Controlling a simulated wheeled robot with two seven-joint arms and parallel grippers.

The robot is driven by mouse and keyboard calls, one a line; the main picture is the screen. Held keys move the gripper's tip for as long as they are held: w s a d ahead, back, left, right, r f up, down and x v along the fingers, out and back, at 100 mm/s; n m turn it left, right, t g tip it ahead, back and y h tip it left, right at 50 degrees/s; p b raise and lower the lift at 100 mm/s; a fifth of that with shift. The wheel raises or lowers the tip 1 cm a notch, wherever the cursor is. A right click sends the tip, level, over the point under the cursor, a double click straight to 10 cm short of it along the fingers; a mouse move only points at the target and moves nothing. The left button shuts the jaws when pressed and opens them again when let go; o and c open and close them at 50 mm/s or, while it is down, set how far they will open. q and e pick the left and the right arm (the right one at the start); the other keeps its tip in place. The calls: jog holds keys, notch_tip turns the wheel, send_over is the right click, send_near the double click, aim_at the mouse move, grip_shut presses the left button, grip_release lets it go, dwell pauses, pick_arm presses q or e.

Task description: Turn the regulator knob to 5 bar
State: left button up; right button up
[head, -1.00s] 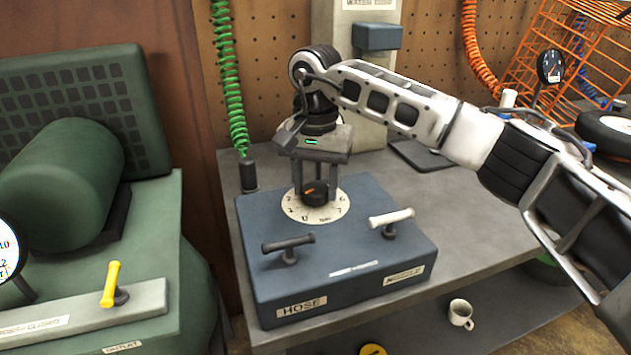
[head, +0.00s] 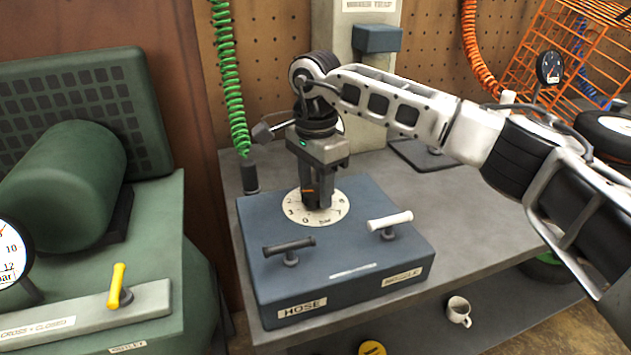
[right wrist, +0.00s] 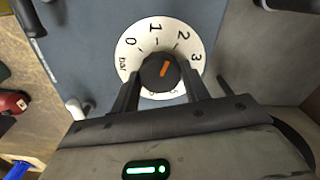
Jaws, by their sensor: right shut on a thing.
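The regulator knob (right wrist: 152,74) is black with an orange pointer. It sits in a white round dial (right wrist: 131,58) marked in bar, on the blue box (head: 370,270). In the right wrist view the pointer aims up and slightly right, roughly between 1 and 2. The lower dial numbers are partly hidden by the fingers. My right gripper (head: 317,203) points straight down over the dial and is shut on the knob, one finger on either side; its fingers also show in the right wrist view (right wrist: 160,92). My left gripper is not in view.
A black handle (head: 290,247) and a white handle (head: 390,223) stand on the box near the dial. A green compressor (head: 70,180) with a yellow lever (head: 116,285) stands left. A green coiled hose (head: 228,80) hangs behind. A mug (head: 458,311) sits on the lower shelf.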

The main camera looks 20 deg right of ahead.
jog(key=m, duration=0.3)
jog(key=shift+r+m, duration=0.15)
jog(key=shift+m, duration=0.25)
jog(key=m, duration=0.3)
jog(key=shift+w+m+p, duration=0.1)
jog(key=shift+m+p, duration=0.2)
jog(key=shift+p, duration=0.1)
jog(key=m, duration=0.3)
jog(key=shift+m, duration=0.4)
jog(key=m, duration=0.3)
jog(key=shift+d+p, duration=0.1)
jog(key=shift+p, duration=0.25)
jog(key=m, duration=0.6)
jog(key=shift+m, duration=0.4)
pick_arm(q)
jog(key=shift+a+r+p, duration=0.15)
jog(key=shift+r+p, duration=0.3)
jog(key=shift+p, duration=0.05)
pick_arm(e)
jog(key=m, duration=0.5)
jog(key=shift+m, duration=0.3)
jog(key=o, duration=1)
jog(key=shift+c, duration=0.2)
